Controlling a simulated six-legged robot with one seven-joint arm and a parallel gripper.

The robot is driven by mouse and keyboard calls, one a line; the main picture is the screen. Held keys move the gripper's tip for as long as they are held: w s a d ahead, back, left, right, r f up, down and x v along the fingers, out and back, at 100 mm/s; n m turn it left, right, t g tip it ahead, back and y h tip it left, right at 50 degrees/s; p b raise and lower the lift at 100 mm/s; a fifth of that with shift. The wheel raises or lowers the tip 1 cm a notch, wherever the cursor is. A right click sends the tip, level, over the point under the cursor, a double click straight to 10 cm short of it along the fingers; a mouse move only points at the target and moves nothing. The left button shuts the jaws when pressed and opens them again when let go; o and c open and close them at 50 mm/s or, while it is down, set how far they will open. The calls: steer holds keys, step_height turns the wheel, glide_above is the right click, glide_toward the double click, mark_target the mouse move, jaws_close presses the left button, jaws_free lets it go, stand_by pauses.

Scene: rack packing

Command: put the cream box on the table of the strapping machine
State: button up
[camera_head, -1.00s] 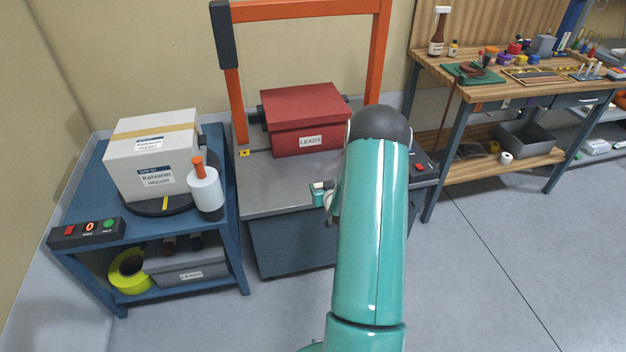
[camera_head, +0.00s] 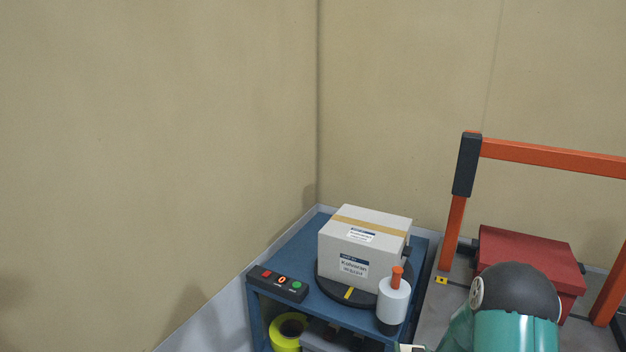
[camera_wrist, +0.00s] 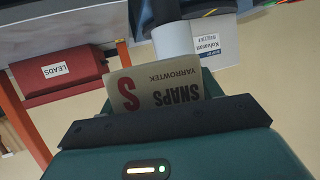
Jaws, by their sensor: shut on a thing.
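My gripper (camera_wrist: 165,118) is shut on a cream box (camera_wrist: 150,92) printed "SNAPS YARROWTEK" with a red S, its lettering upside down in the wrist view. In the head view only a small pale piece shows at the bottom edge, beside my arm; the gripper itself is mostly out of frame. The strapping machine has an orange arch (camera_head: 545,153) and a grey table (camera_head: 432,312). A red box (camera_head: 525,262) stands on that table, under the arch, and also shows in the wrist view (camera_wrist: 62,82) with a "LEADS" label.
Left of the machine, a blue stand (camera_head: 300,240) carries a white taped carton (camera_head: 345,240) on a dark turntable (camera_head: 335,287). A white cylinder with an orange handle (camera_head: 393,298) and a button panel (camera_head: 278,283) are on it too. Yellow tape (camera_head: 287,333) lies below.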

steer(key=s+a+n+y, duration=0.2)
steer(key=a, duration=1.1)
steer(key=shift+s+a+r, duration=0.15)
steer(key=shift+s+a, duration=0.2)
steer(key=shift+s, duration=0.05)
